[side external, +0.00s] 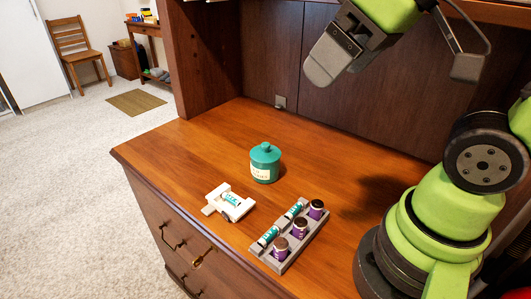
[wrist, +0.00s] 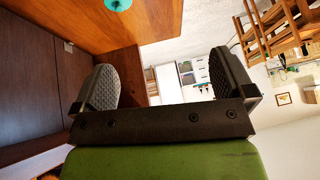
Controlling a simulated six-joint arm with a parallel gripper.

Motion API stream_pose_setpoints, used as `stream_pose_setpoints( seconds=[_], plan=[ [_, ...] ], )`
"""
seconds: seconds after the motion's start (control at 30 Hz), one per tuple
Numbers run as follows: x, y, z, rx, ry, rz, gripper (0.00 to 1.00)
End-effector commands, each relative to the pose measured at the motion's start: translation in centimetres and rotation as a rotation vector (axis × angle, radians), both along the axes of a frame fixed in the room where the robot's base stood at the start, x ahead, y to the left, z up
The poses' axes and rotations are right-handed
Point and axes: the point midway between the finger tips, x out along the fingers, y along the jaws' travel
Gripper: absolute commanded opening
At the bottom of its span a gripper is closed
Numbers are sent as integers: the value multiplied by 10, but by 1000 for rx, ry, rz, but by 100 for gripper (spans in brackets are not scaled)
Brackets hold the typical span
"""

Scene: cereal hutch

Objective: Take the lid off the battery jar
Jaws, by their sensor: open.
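The battery jar (side external: 264,168) is a teal jar with a cream label, standing upright on the wooden top. Its teal lid (side external: 265,152) with a round knob sits on it. In the wrist view, the lid (wrist: 118,4) shows only in part at the top edge. My gripper (side external: 318,72) is high above the wooden top, up and to the right of the jar and well apart from it. In the wrist view, my gripper (wrist: 165,82) has its two padded fingers spread wide with nothing between them.
A white holder (side external: 230,203) with a teal-labelled battery lies in front of the jar. A grey tray (side external: 300,243) to its right holds several purple and teal cells. The wooden top (side external: 200,140) is clear behind and left of the jar. The hutch back panel (side external: 370,90) rises behind.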

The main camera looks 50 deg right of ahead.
Motion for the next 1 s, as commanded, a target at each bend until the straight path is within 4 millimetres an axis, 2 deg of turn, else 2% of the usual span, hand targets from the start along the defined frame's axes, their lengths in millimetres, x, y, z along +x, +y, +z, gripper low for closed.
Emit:
stream_pose_setpoints(
  seconds=[0.03,0.17,0.27,0.4,0.6,0.7,0.8,1.0],
  plan=[
    [16,-4,-3,-93,27,119,100],
    [56,-17,-14,-346,80,503,100],
    [87,-27,-31,-511,126,819,100],
    [126,-42,-66,-692,188,1288,100],
    [162,-60,-120,-826,227,1867,100],
    [170,-65,-138,-849,226,2048,100],
    [174,-68,-149,-858,224,2145,100],
    [176,-72,-177,-855,223,2178,100]
  ],
)
